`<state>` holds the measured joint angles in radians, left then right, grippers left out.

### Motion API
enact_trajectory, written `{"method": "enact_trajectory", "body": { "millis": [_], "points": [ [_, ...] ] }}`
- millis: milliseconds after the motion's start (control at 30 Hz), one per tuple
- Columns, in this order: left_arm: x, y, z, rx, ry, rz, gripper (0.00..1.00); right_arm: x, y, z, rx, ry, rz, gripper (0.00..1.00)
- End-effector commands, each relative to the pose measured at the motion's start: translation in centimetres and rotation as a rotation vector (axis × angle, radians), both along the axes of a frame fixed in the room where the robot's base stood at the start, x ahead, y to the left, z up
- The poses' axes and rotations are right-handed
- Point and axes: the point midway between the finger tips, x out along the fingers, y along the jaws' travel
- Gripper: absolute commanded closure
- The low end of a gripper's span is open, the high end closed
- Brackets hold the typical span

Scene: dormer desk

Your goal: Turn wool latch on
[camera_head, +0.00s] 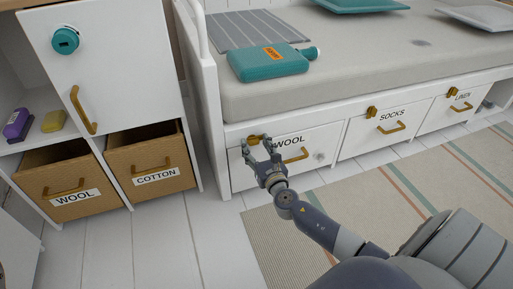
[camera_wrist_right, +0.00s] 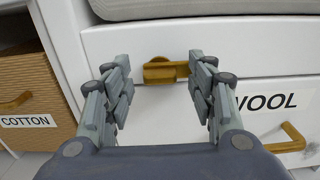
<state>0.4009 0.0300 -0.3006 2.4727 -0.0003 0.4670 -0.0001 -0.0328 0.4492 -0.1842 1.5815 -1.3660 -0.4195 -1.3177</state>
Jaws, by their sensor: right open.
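The wool latch (camera_head: 254,140) is a small brass piece at the upper left of the white WOOL drawer (camera_head: 326,137) under the bed. In the right wrist view, the latch (camera_wrist_right: 166,71) has a rounded knob and a bar lying roughly level. My right gripper (camera_head: 260,149) is in front of the latch. In the right wrist view, its fingers are open, one on each side of the latch; I cannot tell whether they touch it. My left gripper is not in view.
The WOOL drawer's brass handle (camera_head: 296,155) is right of the latch. SOCKS (camera_head: 384,131) and LINEN (camera_head: 450,106) drawers follow to the right. Wicker WOOL (camera_head: 63,180) and COTTON (camera_head: 150,152) bins stand left. A teal bottle (camera_head: 268,63) lies on the bed. A striped rug (camera_head: 350,214) covers the floor.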

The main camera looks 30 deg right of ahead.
Motion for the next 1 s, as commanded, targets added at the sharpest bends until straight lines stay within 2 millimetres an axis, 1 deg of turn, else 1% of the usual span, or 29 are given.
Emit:
{"method": "enact_trajectory", "body": {
  "millis": [233, 267, 300, 367, 400, 433, 767, 1000],
  "points": [
    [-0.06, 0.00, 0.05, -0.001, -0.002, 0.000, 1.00, 0.06, 0.01, 0.01, 0.000, 0.000, 0.000, 0.48],
    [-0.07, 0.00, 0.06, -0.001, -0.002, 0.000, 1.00, 0.06, 0.01, 0.01, 0.000, 0.000, 0.000, 0.55],
    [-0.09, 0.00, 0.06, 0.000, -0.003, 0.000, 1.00, 0.05, 0.01, 0.01, 0.000, 0.000, 0.000, 0.64],
    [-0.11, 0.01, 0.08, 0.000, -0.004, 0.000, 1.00, 0.05, 0.01, 0.00, 0.000, 0.000, 0.000, 0.77],
    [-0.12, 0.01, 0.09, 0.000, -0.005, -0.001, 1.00, 0.04, 0.01, 0.00, 0.000, 0.000, 0.000, 0.86],
    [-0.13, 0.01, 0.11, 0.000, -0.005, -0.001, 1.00, 0.04, 0.01, 0.00, 0.000, 0.000, 0.000, 0.93],
    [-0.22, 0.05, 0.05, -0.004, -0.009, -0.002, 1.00, 0.03, 0.00, -0.03, 0.020, -0.005, 0.000, 0.92],
    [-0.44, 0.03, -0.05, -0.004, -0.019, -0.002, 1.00, 0.02, -0.07, -0.11, 0.129, -0.032, 0.000, 0.92]
  ]
}}
